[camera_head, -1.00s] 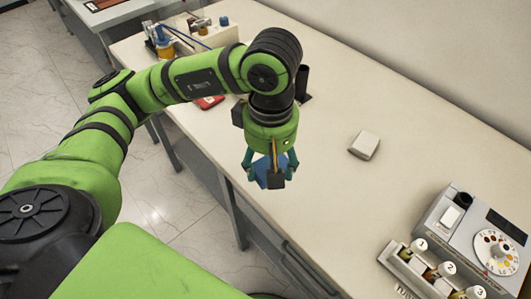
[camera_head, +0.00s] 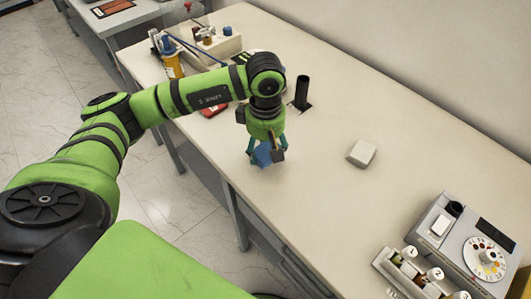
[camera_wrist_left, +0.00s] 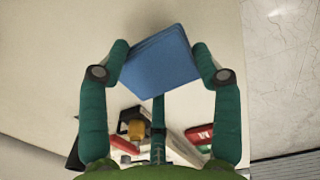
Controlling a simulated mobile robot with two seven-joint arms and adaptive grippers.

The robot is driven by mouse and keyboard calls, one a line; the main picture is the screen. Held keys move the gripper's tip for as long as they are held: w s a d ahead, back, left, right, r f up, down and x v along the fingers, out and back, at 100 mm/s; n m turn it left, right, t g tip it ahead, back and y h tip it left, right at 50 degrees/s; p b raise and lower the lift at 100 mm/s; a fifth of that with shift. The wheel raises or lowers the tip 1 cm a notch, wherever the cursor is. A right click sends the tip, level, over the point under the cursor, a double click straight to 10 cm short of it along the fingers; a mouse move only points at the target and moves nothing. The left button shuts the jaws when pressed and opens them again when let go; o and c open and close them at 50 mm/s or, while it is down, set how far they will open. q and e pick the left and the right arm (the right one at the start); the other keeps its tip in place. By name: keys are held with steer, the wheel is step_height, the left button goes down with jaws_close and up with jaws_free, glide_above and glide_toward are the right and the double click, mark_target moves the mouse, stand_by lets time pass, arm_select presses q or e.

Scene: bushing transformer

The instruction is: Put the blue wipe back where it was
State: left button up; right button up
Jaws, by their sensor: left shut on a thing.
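My left gripper (camera_head: 266,150) points down over the table, near its front edge. It is shut on the blue wipe (camera_head: 264,156), a small folded blue block. In the left wrist view the wipe (camera_wrist_left: 162,60) sits between the two green fingers, tilted, with the pale table top beyond it. I cannot tell from the frames whether the wipe touches the table. My right gripper is not in view.
A grey device with a dial (camera_head: 470,245) and numbered bushings are at the lower right. A yellow bottle (camera_head: 171,62) stands far left. The middle table (camera_head: 300,200) is clear.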

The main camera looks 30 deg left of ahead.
mark_target(265, 151)
arm_select(q)
step_height(265, 151, down, 3)
steer(key=shift+s+f+p, duration=0.1)
steer(key=shift+f+p, duration=0.05)
steer(key=shift+p, duration=0.65)
steer(key=shift+f, duration=0.25)
steer(key=shift+f+b, duration=0.2)
steer(key=shift+b, duration=0.1)
steer(key=o, duration=1.1)
steer(key=shift+r, duration=0.15)
